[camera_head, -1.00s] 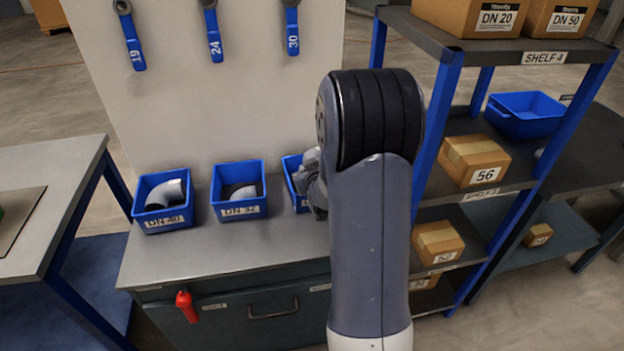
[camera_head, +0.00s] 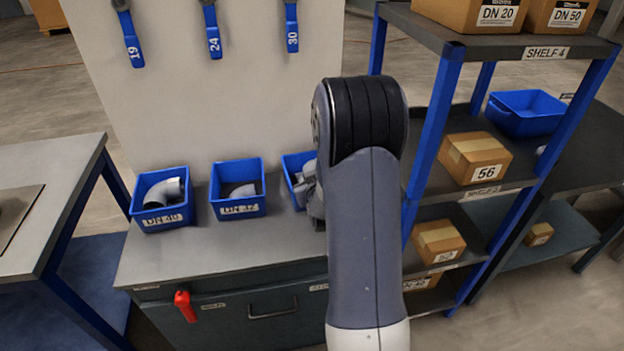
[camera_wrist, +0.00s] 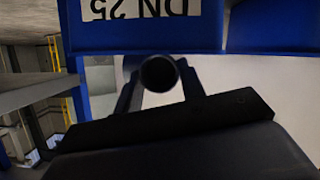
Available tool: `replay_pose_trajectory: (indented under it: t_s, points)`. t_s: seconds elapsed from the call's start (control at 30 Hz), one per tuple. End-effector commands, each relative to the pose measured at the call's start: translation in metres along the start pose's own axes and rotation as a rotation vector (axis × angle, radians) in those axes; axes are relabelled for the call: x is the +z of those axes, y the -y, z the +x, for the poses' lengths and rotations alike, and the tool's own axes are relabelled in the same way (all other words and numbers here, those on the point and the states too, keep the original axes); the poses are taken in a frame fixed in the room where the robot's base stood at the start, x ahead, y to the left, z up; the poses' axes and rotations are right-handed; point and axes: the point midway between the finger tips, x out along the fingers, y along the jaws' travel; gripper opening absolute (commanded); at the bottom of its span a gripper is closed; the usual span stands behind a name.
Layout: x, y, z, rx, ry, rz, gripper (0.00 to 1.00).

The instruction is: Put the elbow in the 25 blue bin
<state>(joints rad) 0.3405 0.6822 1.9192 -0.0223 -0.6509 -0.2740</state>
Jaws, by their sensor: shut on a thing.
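In the wrist view, my gripper (camera_wrist: 162,92) is shut on the elbow (camera_wrist: 159,72); the elbow's round open end faces the camera. Just beyond it at the top is the blue bin (camera_wrist: 150,37) with an upside-down DN 25 label. In the head view, a blue bin (camera_head: 288,173) stands third in the row on the bench, partly hidden by my arm, its label covered. My gripper (camera_head: 314,192) is beside this bin, mostly hidden behind my arm. I cannot tell whether the elbow is above the bin or in front of it.
The DN 40 bin (camera_head: 150,217) and DN 32 bin (camera_head: 232,208) stand to the left on the bench (camera_head: 215,255), each with a grey fitting inside. A shelf rack (camera_head: 432,145) with boxes stands close to the right of my arm. Valve handles (camera_head: 212,35) hang on the back panel.

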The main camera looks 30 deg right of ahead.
Motion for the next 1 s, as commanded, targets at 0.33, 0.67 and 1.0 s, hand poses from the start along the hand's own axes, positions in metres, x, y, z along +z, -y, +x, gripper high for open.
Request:
replay_pose_trajectory:
  t_s: [0.33, 0.67, 1.0]
  points:
    - [0.0048, 0.0014, 0.0021, 0.0, -0.001, 0.0, 0.15]
    - [0.0049, 0.0014, 0.002, 0.0, 0.0, 0.0, 0.6]
    - [0.0003, 0.0001, 0.0001, 0.0, 0.0, 0.0, 0.6]
